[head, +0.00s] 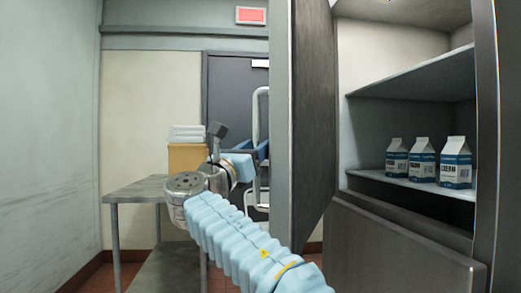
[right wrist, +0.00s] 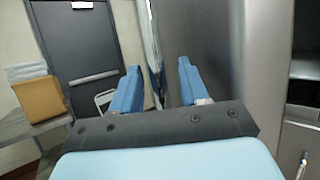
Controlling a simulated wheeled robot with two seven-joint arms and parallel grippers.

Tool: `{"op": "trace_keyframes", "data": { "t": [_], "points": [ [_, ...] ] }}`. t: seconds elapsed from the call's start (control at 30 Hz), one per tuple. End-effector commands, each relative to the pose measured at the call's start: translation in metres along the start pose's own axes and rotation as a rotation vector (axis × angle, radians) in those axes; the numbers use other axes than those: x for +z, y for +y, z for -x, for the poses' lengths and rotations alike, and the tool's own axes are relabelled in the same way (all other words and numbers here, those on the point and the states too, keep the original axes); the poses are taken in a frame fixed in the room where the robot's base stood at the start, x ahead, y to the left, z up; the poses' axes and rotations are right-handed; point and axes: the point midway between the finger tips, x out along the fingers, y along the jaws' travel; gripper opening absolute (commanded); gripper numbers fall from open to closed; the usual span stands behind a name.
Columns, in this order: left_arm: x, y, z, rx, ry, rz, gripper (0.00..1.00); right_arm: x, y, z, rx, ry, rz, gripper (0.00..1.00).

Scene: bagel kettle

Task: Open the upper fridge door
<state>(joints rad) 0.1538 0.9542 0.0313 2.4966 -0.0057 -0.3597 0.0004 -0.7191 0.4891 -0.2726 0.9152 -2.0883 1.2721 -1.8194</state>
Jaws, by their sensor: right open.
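The upper fridge door (head: 305,110) stands swung open, seen nearly edge-on in the head view, with its dark inner face toward the compartment. Its pale looped handle (head: 257,105) sticks out to the left of the door. My right gripper (head: 254,152) is open beside the handle, on the door's outer side. I cannot tell whether a finger touches the door or handle. My left gripper is not in view.
The open upper compartment holds several cream cartons (head: 454,164) on a shelf (head: 410,187). The lower fridge door (head: 390,250) is closed. A metal table (head: 140,190) with a tan box (head: 186,157) and folded white cloths (head: 187,134) stands left. A dark room door (head: 228,95) is behind.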

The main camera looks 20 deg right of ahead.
Motion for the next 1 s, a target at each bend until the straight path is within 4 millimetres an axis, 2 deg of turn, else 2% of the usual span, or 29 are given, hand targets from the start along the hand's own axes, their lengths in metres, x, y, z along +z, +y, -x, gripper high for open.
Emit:
{"op": "trace_keyframes", "data": {
  "t": [0.03, 0.2, 0.43, 0.6, 1.0],
  "points": [
    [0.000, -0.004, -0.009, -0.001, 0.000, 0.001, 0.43, -0.003, 0.001, 0.015, 0.006, -0.001, -0.002, 0.44],
    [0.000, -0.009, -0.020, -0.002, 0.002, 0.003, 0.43, -0.003, 0.001, 0.058, 0.005, -0.002, -0.002, 0.44],
    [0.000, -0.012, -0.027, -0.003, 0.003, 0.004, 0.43, -0.001, 0.001, 0.099, 0.003, -0.001, -0.001, 0.44],
    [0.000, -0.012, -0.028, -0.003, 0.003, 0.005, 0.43, -0.001, 0.000, 0.110, 0.001, -0.001, 0.000, 0.44],
    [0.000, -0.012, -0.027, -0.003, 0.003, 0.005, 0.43, -0.001, 0.000, 0.110, 0.001, 0.000, 0.000, 0.44]
  ]
}}
